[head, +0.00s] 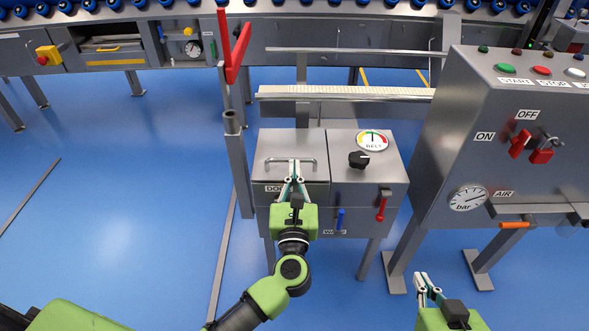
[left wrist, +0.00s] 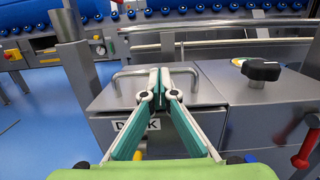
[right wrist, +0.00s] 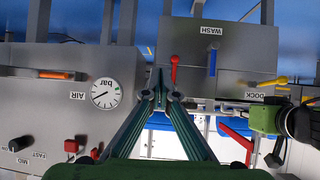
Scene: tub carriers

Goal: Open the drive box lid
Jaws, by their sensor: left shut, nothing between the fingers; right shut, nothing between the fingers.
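The grey box (head: 370,205) stands on legs in the middle of the head view. Its left part has a flat lid (head: 275,144) with a bar handle (head: 273,160); the lid lies shut. The lid (left wrist: 208,94) and handle (left wrist: 128,74) also show in the left wrist view. My left gripper (head: 294,174) is shut and empty, its fingertips at the middle of the handle and overlapping it in view. I cannot tell whether they touch. It hides part of the DOCK label. My right gripper (head: 424,284) is shut and empty, low and right of the box.
The box carries a black knob (head: 358,159) beside a BELT dial (head: 372,140), a red lever (head: 382,204) and a blue lever (head: 340,218). A control cabinet (head: 450,150) stands close on the right. A post with a red fork (head: 233,50) rises at the left. Blue floor is clear at left.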

